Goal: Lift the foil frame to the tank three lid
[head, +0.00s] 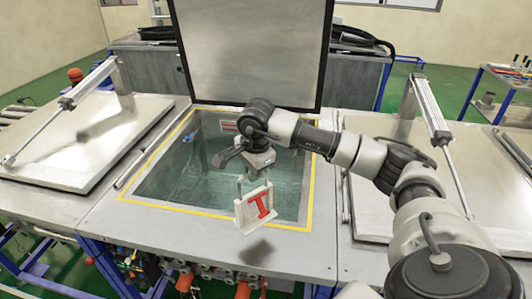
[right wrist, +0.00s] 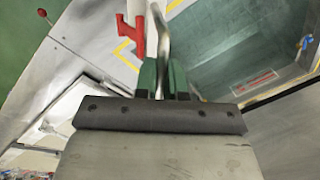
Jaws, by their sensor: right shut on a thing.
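The foil frame (head: 243,210) is a small white frame with a red I-shaped piece and a metal bar on top. My right gripper (head: 259,172) is shut on its bar and holds it above the front edge of the open tank (head: 180,185). In the right wrist view, the green fingers (right wrist: 163,80) close around the bent metal bar (right wrist: 158,45), with the red piece (right wrist: 138,38) beside it. One lid (head: 250,50) stands upright behind the open tank. Flat lids lie at left (head: 80,135) and right (head: 385,190). I cannot tell which is tank three. My left gripper is out of view.
A pneumatic cylinder (head: 90,80) rises over the left lid and another (head: 430,105) over the right lid. Yellow tape (head: 140,168) borders the open tank. Red fittings and pipes (head: 187,280) sit below the front edge. A tool table (head: 505,80) stands far right.

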